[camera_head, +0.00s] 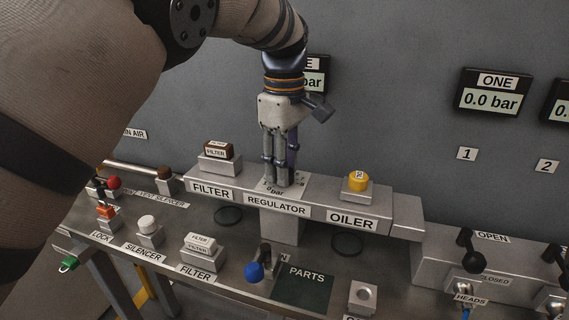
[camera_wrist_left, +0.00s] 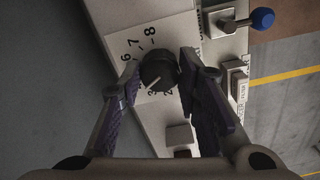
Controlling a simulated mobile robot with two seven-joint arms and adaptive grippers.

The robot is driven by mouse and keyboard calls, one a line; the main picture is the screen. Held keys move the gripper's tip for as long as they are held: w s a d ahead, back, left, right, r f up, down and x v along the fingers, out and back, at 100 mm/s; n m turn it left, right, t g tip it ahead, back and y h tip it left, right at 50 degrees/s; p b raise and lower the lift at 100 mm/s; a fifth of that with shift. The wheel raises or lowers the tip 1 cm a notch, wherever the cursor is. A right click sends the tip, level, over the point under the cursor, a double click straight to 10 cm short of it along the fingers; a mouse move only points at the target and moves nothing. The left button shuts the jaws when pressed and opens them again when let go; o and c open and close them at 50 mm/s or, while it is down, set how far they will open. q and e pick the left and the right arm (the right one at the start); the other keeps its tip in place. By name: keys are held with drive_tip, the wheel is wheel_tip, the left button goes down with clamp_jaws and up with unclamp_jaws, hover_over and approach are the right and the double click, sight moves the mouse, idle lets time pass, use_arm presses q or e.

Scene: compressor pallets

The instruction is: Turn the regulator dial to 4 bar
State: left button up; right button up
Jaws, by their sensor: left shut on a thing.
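The regulator dial (camera_wrist_left: 158,70) is a round dark knob on a white scale plate (camera_wrist_left: 129,45), with 6, 7 and 8 readable above it and what look like 3 and 2 below. Its pale pointer line aims down-left, near the 3; the 4 is not readable. My left gripper (camera_wrist_left: 160,74) has a finger on either side of the dial and is shut on it. In the head view, my left gripper (camera_head: 280,182) points straight down over the REGULATOR block (camera_head: 281,230), and its fingers hide the dial. My right gripper is not in view.
FILTER (camera_head: 211,191) and OILER (camera_head: 352,222) blocks flank the regulator, the latter with a yellow cap (camera_head: 358,181). A blue-knobbed lever (camera_head: 254,271) stands in front, beside the dark PARTS mat (camera_head: 303,288). A wall display (camera_head: 493,98) reads 0.0 bar.

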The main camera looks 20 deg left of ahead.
use_arm(q)
drive_tip(key=o, duration=1.1)
drive_tip(key=shift+o, duration=0.2)
wheel_tip(320, 180, up, 12)
